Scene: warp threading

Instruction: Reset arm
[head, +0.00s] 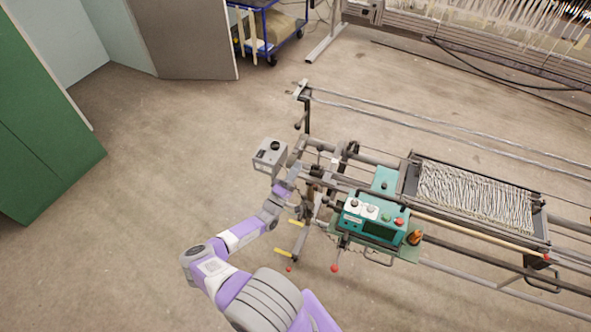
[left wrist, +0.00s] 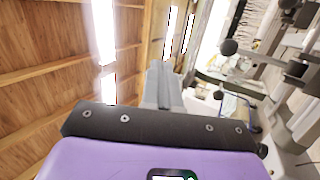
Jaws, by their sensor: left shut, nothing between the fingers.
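My left arm reaches up and right from the bottom of the head view. Its left gripper (head: 298,167) is beside the left end of the threading machine (head: 375,229), close to its rods and clamps. In the left wrist view the left gripper (left wrist: 163,75) has its grey fingers together, with nothing between them. Blurred metal rods and dark knobs (left wrist: 229,47) of the machine stand to the right of the fingers. I cannot tell whether the fingers touch the machine. My right gripper is not in view.
A grey box (head: 270,157) is just left of the gripper. The machine has a teal control panel (head: 373,224) with buttons and a rack of pale threads (head: 475,195). A blue cart (head: 267,32) and green cabinet (head: 45,130) stand farther off. Open floor lies left.

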